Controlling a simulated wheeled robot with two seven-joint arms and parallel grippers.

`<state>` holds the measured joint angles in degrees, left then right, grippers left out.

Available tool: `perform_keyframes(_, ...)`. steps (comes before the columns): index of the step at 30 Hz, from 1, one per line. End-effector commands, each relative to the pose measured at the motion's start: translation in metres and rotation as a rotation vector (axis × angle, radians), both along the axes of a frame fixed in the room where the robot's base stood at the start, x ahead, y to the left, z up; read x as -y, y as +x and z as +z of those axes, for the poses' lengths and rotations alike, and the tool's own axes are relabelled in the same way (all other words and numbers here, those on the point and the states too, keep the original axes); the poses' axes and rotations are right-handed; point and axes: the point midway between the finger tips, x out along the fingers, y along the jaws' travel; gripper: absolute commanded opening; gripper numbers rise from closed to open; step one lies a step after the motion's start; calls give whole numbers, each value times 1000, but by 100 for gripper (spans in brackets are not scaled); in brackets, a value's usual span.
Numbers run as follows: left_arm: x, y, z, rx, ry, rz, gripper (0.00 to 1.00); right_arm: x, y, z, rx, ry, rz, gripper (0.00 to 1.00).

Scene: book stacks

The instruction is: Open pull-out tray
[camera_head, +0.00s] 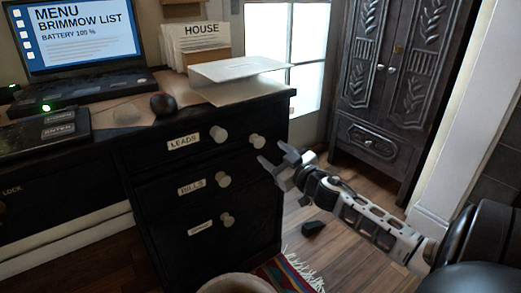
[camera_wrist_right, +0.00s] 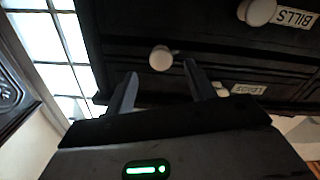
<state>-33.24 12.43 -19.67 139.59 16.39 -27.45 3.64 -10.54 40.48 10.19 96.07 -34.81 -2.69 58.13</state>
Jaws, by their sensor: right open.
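A dark desk drawer labelled LEADS (camera_head: 165,146) looks closed, with a pale round knob (camera_head: 218,133) beside the label. A second pale knob (camera_head: 257,142) sits further right near the desk's corner. No part is plainly marked as the pull-out tray. My right gripper (camera_head: 268,162) is open and empty, just right of and below that right knob. In the right wrist view, which looks upside down, the right knob (camera_wrist_right: 160,58) shows beyond and between the open fingertips (camera_wrist_right: 160,72), seemingly untouched. My left gripper is not in view.
Below are a BILLS drawer (camera_head: 180,195) and a lower drawer (camera_head: 190,235), both with knobs. Papers (camera_head: 238,70), a mouse (camera_head: 163,104) and a laptop (camera_head: 85,50) are on the desk. A carved cabinet (camera_head: 385,80) stands right, with floor between.

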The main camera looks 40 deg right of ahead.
Motion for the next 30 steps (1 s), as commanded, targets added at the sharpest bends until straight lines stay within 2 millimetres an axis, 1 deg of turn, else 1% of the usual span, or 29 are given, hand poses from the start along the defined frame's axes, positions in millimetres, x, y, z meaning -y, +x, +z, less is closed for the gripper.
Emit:
perform_keyframes(1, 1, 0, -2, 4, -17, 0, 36, 2, 13, -1, 4, -4, 0, 55)
perform_keyframes(3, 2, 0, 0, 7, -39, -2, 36, 3, 26, -1, 3, -2, -1, 55)
perform_keyframes(9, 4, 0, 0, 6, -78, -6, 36, 6, 55, -1, 1, 0, -1, 55)
perform_keyframes(15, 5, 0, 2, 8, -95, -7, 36, 7, 67, -1, -1, -1, 0, 55)
perform_keyframes(24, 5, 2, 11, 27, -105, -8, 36, 8, 69, 0, -1, 0, 0, 55)
perform_keyframes(25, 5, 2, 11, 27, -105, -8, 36, 8, 69, 0, -2, 0, -1, 49)
perform_keyframes(26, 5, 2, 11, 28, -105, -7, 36, 7, 69, -1, -2, 0, -1, 41)
perform_keyframes(27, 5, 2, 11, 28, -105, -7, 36, 7, 69, -1, -2, 0, -1, 30)
perform_keyframes(29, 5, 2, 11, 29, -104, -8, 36, 7, 68, -1, -1, 0, 0, 13)
perform_keyframes(30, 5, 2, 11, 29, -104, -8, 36, 7, 68, -1, -1, 0, 0, 2)
